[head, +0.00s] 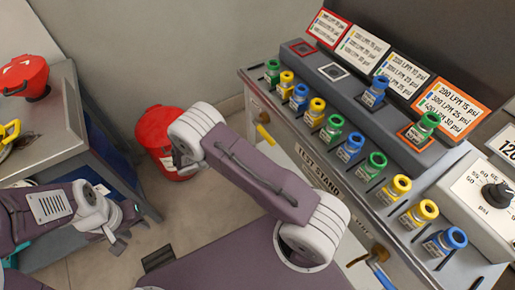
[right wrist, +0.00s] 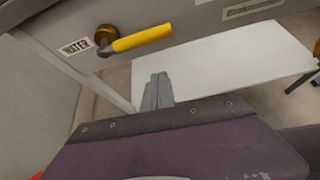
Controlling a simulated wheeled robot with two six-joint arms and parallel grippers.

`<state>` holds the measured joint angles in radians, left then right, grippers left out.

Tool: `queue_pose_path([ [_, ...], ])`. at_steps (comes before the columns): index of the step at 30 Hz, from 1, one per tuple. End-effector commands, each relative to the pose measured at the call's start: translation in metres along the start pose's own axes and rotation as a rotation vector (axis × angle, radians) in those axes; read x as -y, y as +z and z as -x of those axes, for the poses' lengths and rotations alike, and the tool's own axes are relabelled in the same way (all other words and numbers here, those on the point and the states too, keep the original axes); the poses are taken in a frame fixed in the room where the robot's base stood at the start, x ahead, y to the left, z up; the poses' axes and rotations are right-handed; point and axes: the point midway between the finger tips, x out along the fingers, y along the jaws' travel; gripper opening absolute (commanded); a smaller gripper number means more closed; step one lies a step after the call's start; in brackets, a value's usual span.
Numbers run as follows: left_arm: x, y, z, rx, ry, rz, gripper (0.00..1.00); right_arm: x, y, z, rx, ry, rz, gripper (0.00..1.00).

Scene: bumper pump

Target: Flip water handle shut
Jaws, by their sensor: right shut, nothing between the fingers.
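The yellow water handle (right wrist: 142,39) shows in the right wrist view, on a brass valve (right wrist: 106,38) on the grey stand front. It extends right and slightly up from the valve, beside a "WATER" label (right wrist: 75,47). In the head view it shows small (head: 264,134) at the stand's far left end. My right gripper (right wrist: 158,77) is shut and empty, its fingertips below the handle in the right wrist view and apparently apart from it. In the head view the right fingertips are not distinguishable. My left gripper (head: 122,237) is at lower left, away from the stand; its jaw opening is unclear.
The test stand (head: 318,172) carries several colored bumper bottles and sign cards. A red bucket (head: 160,130) stands on the floor. A grey cabinet at left holds a red container (head: 24,77). A white panel (right wrist: 225,65) lies below the handle. Another valve handle (head: 381,274) sits nearer on the stand.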

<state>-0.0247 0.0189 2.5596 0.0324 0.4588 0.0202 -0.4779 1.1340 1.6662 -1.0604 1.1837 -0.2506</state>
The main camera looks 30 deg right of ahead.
Motion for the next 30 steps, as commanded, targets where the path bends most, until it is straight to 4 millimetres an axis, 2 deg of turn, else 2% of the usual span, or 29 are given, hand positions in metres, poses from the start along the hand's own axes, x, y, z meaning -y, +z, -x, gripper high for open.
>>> queue_pose_path([
  [3,0.0,0.0,0.004,0.0,0.0,0.0,0.36,-0.001,0.0,0.021,-0.001,0.002,0.0,0.0],
  [8,0.0,0.0,0.004,0.0,0.0,0.0,0.36,-0.001,0.0,0.034,-0.001,0.0,0.001,0.0],
  [26,0.0,0.0,0.004,0.001,0.0,0.0,0.36,-0.001,0.001,0.033,0.0,-0.009,-0.003,0.0],
  [29,0.0,0.0,0.005,0.001,0.0,0.0,0.36,-0.016,0.03,0.031,-0.026,-0.029,-0.094,0.0],
  [30,0.0,0.0,0.005,0.001,0.0,0.0,0.36,-0.024,0.052,0.032,-0.041,-0.04,-0.152,0.0],
])
